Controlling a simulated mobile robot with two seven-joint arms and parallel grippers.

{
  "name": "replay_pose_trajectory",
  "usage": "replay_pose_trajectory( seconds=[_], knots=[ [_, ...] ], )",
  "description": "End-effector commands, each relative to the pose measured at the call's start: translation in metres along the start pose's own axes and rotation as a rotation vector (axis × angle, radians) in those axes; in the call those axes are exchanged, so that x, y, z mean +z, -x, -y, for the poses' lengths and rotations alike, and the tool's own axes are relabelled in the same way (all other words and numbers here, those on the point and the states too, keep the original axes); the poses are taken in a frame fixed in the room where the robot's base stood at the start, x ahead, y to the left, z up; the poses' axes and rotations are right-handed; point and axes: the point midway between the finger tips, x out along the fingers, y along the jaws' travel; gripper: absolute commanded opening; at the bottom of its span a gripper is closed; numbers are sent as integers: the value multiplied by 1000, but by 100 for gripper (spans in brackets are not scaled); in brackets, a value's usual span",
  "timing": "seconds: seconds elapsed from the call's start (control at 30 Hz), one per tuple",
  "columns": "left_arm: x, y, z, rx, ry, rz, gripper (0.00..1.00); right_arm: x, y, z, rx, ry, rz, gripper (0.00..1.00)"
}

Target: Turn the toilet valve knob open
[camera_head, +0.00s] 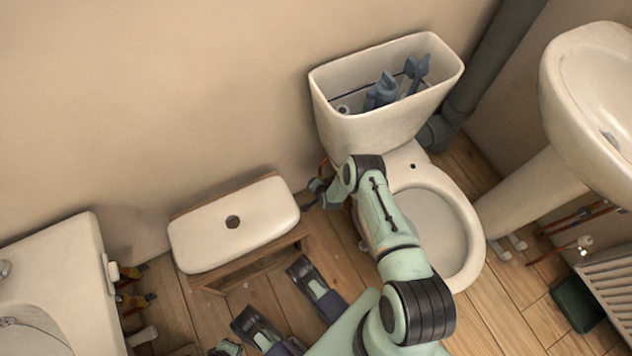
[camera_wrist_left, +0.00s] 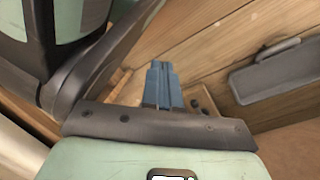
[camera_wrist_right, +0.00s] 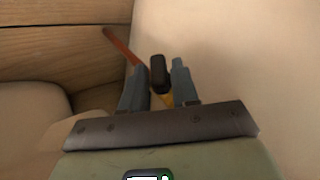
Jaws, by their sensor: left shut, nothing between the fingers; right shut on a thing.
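The toilet (camera_head: 375,125) stands against the wall with its bowl facing front right. My right arm reaches over the left side of the bowl, and my right gripper (camera_head: 317,188) is low beside the toilet, near the wall. In the right wrist view, my right gripper (camera_wrist_right: 158,88) is shut with the black valve knob (camera_wrist_right: 158,72) between its fingertips. A yellow part (camera_wrist_right: 166,99) and a red-brown pipe (camera_wrist_right: 120,45) show by the knob. In the left wrist view, my left gripper (camera_wrist_left: 162,85) is shut and empty above the wooden floor.
The cistern is open, with blue-grey fittings (camera_head: 385,90) inside. Its white lid (camera_head: 255,215) lies on a low wooden stool (camera_head: 265,262). A washbasin (camera_head: 590,85) stands at right, a tub (camera_head: 60,270) at left. A grey handled object (camera_wrist_left: 280,70) lies at right in the left wrist view.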

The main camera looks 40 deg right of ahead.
Motion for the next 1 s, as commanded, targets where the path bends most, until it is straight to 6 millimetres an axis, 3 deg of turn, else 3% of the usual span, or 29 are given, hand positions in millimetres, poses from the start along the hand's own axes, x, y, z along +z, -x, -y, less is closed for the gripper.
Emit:
replay_pose_trajectory(
  seconds=[0.5,1.0],
  knots=[
    [34,-21,27,-53,39,123,0,2,-1,7,283,127,0,0],
    [39,-22,31,-62,44,142,0,2,-2,8,448,195,0,0]
  ],
)
